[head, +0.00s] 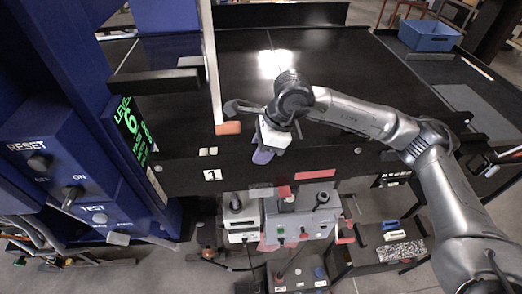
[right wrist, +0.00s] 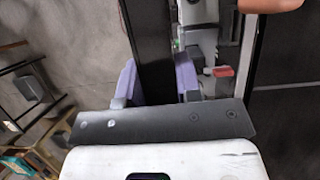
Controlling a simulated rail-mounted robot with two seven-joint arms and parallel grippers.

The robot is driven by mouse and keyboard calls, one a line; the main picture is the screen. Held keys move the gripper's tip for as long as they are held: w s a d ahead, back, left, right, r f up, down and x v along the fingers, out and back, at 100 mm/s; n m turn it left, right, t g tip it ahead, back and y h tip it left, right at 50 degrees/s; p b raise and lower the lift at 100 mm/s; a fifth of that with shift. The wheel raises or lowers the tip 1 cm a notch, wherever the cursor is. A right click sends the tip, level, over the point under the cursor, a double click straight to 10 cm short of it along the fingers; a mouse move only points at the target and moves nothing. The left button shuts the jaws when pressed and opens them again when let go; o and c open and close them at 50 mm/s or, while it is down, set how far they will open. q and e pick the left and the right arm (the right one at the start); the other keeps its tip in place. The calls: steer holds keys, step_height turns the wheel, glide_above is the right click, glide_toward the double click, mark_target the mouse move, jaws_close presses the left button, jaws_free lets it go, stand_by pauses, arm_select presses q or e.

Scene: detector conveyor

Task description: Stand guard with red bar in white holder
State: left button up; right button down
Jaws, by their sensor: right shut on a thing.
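My right gripper (head: 262,157) points down at the front edge of the black table. Its purple fingers also show in the right wrist view (right wrist: 157,85), on either side of a dark strip (right wrist: 150,45). A white box-like holder (head: 242,228) stands below the table edge, left of the grey device. My left gripper is not in view.
A pale upright bar (head: 210,65) with an orange end (head: 228,128) stands left of the gripper. A blue console (head: 55,150) fills the left. The black table top (head: 330,60) is mostly bare. A blue bin (head: 430,35) sits at the back right.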

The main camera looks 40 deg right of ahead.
steer(key=shift+r+p, duration=0.4)
steer(key=shift+r, duration=0.7)
steer(key=shift+r+p, duration=0.7)
steer(key=shift+r, duration=0.75)
